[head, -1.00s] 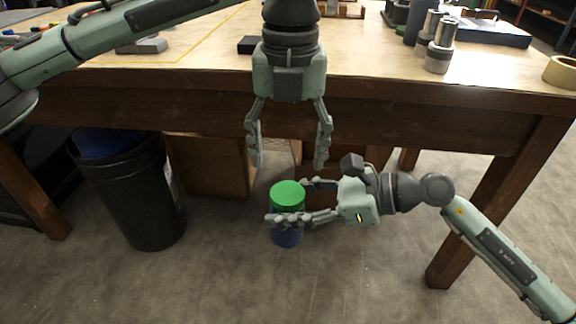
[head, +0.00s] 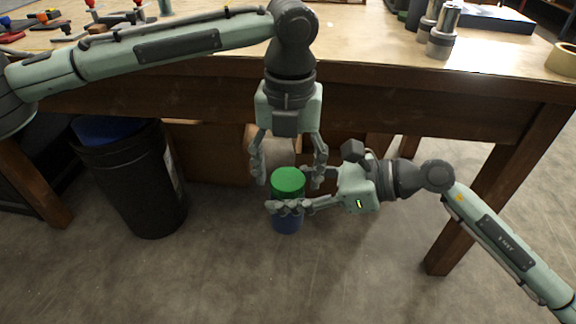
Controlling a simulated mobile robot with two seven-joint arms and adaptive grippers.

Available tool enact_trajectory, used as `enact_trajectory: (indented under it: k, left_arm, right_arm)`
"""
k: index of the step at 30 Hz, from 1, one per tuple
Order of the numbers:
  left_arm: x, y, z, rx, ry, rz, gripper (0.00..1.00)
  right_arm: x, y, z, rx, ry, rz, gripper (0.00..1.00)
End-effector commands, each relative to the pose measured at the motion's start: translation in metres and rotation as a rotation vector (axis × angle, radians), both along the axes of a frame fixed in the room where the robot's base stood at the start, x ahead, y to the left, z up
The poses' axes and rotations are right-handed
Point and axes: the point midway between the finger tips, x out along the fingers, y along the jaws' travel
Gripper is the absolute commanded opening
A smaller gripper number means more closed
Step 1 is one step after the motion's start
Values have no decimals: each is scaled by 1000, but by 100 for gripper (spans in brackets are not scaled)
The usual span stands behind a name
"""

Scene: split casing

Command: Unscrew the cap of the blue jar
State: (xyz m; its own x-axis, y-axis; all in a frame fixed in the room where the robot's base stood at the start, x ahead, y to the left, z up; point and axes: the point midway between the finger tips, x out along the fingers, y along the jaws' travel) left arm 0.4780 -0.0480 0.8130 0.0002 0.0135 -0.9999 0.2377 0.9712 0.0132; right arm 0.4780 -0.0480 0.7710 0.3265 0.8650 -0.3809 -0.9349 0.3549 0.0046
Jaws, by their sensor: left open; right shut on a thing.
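The blue jar (head: 287,225) is upright in front of the table. Its green cap (head: 288,180) is on top. My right gripper (head: 290,200) comes in from the right and is shut around the jar below the cap; its fingers hide part of the jar's side. My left gripper (head: 289,180) points down from above, open. Its two fingers are on the left and right of the cap, with their tips at about the cap's height. I cannot tell whether the fingertips touch the cap.
A wooden table (head: 400,105) stands behind the jar, with metal cylinders (head: 443,35), a tape roll (head: 563,60) and tools on it. A black bin (head: 130,185) is on the floor at left, and cardboard boxes (head: 210,150) are under the table. The floor in front is clear.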

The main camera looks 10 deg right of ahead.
Motion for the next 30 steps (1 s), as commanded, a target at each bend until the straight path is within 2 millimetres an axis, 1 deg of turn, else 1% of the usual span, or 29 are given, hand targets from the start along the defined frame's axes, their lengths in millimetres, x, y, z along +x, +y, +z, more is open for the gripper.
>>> enact_trajectory:
  k: [1,2,14,17,21,24,30]
  left_arm:
    - [0,0,0,0,0,0,66]
    - [0,0,0,0,0,0,64]
    - [0,0,0,0,0,0,14]
    - [0,0,0,0,0,35,14]
    - [0,0,0,-1,-1,206,14]
    - [0,0,0,0,-3,282,14]
    - [0,0,1,1,-4,293,14]
  right_arm:
    - [0,0,2,2,-2,-1,0]
    - [0,0,2,2,-2,-1,0]
    - [0,0,2,2,-2,-1,0]
    - [0,0,2,2,-2,-1,0]
    - [0,0,2,2,-2,-1,0]
    - [0,0,2,2,-2,-1,0]
    - [0,0,2,2,-2,-1,0]
